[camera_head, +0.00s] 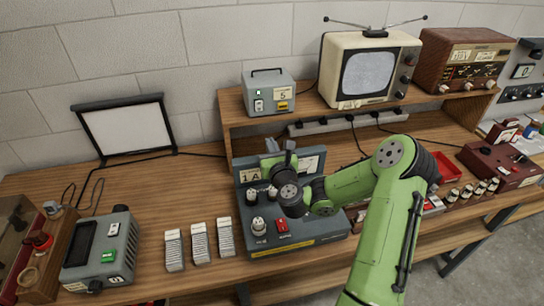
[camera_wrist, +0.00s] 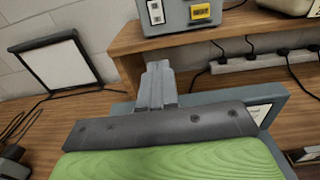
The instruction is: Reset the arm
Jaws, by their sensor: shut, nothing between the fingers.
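My green arm reaches in from the lower right in the head view and bends over the workbench. My gripper (camera_head: 271,146) is at its far end, above the back of a blue-grey control panel box (camera_head: 310,240). In the wrist view my gripper's grey fingers (camera_wrist: 157,75) are together and empty, pointing at the wooden shelf. My wrist and forearm hide part of the panel box, which has a label marked 1 A, white knobs and a red switch.
A wooden shelf (camera_head: 300,122) stands behind, holding a grey box (camera_head: 269,92), a television (camera_head: 369,68) and a radio (camera_head: 465,60). A power strip (camera_head: 345,124) runs beneath. Left are a light panel (camera_head: 127,130), white stacks (camera_head: 199,243) and a meter (camera_head: 101,251). Bare bench lies centre-left.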

